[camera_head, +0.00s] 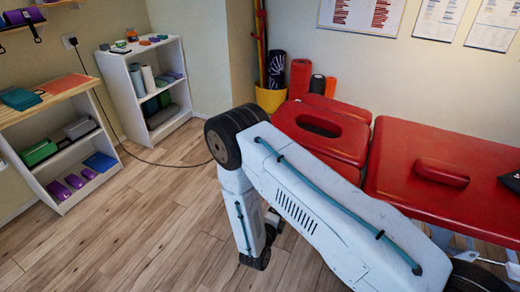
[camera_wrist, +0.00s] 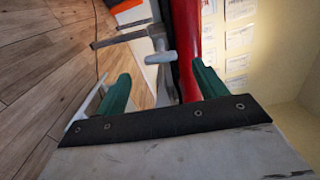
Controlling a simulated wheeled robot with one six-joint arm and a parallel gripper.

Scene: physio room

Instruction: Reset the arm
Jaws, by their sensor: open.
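My gripper shows in the wrist view (camera_wrist: 160,90), with its two green fingers spread apart and nothing between them. Behind the gap are a grey metal frame (camera_wrist: 155,45) and the red side of the treatment table (camera_wrist: 186,40). In the head view my white arm reaches from the lower right up to a dark elbow joint, then bends down in front of the red treatment table (camera_head: 400,150). The gripper's fingers cannot be made out in the head view.
A low shelf (camera_head: 50,120) with a wooden top and a white shelf (camera_head: 115,70) stand at the left, holding several items. A yellow bin (camera_head: 270,100) stands by the wall. The wooden floor (camera_head: 130,230) at the left is clear, apart from a thin cable (camera_head: 150,160).

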